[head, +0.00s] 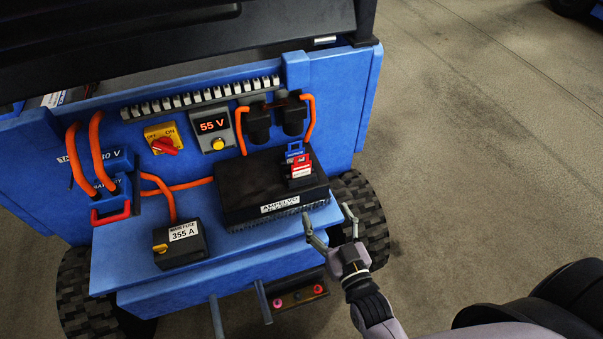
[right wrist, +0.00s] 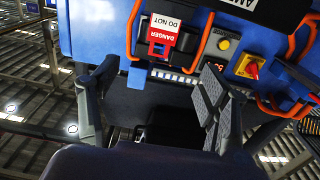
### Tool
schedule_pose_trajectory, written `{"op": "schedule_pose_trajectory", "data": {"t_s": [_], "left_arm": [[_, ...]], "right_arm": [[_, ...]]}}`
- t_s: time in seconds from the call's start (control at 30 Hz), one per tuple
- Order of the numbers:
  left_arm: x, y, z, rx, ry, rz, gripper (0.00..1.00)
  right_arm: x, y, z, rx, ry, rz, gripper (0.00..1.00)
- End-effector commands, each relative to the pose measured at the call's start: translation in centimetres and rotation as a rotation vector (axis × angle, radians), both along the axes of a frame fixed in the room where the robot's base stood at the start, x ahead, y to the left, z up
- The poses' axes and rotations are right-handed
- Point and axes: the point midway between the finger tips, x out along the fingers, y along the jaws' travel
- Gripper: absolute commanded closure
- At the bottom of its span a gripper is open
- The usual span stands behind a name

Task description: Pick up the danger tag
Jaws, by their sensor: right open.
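The danger tag (head: 301,166) is a small red and white piece on top of the black AMPELVO box (head: 262,188), near that box's right end. A blue piece (head: 295,149) stands right behind it. In the right wrist view the danger tag (right wrist: 163,40) shows upside down, with "DANGER" and "DO NOT" on it. My right gripper (head: 330,219) is open and empty, in front of and to the right of the box, apart from the tag. In the right wrist view its two fingers (right wrist: 155,92) are spread wide, with the tag beyond them. My left gripper is not in view.
On the blue cart (head: 180,240) are a fuse box (head: 181,247), a yellow switch with a red knob (head: 164,140), a 55 V display (head: 213,126) and orange cables (head: 96,160). A dark lid overhangs the panel.

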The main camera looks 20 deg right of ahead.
Motion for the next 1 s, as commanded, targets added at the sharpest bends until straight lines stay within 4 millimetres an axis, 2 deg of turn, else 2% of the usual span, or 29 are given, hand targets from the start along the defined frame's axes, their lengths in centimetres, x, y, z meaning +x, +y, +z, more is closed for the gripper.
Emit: {"op": "schedule_pose_trajectory", "data": {"t_s": [0.4, 0.53, 0.77, 1.0], "left_arm": [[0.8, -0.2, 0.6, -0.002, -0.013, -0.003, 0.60], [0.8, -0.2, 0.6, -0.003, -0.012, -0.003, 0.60], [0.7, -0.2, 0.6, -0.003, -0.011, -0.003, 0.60], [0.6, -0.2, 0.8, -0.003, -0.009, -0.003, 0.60]], "right_arm": [[8.6, 0.4, 0.2, 0.000, -0.001, 0.001, 0.30], [10.5, 0.5, 0.1, 0.001, -0.001, 0.001, 0.30], [11.9, 0.6, 0.1, 0.001, 0.002, 0.001, 0.30], [15.2, 1.0, 0.1, 0.000, 0.001, 0.001, 0.30]]}}
